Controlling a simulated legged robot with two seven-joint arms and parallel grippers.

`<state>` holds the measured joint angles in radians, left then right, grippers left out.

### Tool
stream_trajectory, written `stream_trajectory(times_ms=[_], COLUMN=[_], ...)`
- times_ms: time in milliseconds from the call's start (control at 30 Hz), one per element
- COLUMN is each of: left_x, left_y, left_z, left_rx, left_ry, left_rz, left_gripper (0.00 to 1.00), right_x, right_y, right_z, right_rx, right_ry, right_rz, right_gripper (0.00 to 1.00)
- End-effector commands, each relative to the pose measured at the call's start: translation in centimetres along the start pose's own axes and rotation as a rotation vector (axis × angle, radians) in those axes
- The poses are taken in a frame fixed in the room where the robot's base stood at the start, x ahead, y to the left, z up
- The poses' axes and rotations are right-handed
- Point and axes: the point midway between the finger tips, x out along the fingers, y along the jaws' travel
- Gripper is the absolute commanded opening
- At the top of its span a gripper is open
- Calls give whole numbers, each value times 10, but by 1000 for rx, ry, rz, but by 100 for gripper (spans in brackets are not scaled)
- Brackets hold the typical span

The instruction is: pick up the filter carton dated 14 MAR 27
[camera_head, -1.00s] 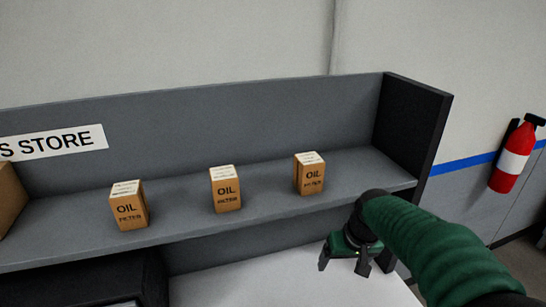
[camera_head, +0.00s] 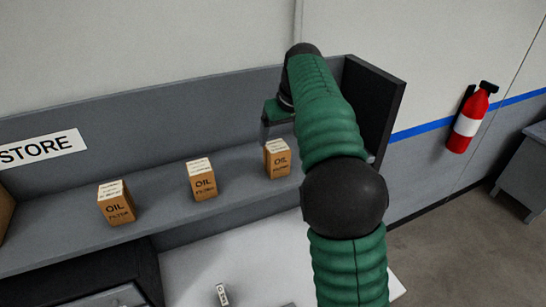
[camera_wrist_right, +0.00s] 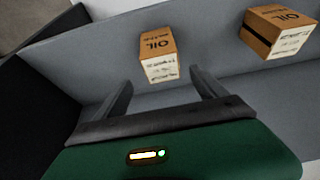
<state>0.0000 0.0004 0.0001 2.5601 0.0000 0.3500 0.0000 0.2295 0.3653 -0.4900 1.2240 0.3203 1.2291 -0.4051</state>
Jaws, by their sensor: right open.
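Three brown oil filter cartons with white printed tops stand in a row on the grey shelf: a left carton (camera_head: 116,204), a middle carton (camera_head: 202,182) and a right carton (camera_head: 277,160). The dates on their tops are too small or blurred to read. My right gripper (camera_head: 278,122) is above and behind the right carton, partly hidden by my arm. In the wrist view its open, empty fingers (camera_wrist_right: 162,84) point toward the right carton (camera_wrist_right: 158,45), which is apart from them. The middle carton (camera_wrist_right: 282,30) is off to the right there. My left gripper is not in view.
The shelf (camera_head: 155,207) has a raised back panel and a dark end wall (camera_head: 375,100) close to my right arm. A white surface (camera_head: 250,265) below holds a small light item (camera_head: 222,294). A red extinguisher (camera_head: 467,125) hangs on the wall.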

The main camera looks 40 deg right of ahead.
Motion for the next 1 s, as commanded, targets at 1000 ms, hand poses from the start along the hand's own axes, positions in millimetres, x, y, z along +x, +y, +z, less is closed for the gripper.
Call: stream_trajectory(times_ms=[1000], left_x=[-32], left_y=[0], left_z=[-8], left_rx=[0], left_ry=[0], left_rz=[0], left_gripper=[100], right_x=[69], right_y=[-7], right_z=[5], right_rx=[0], right_ry=[2], right_rz=[0], right_gripper=[43])
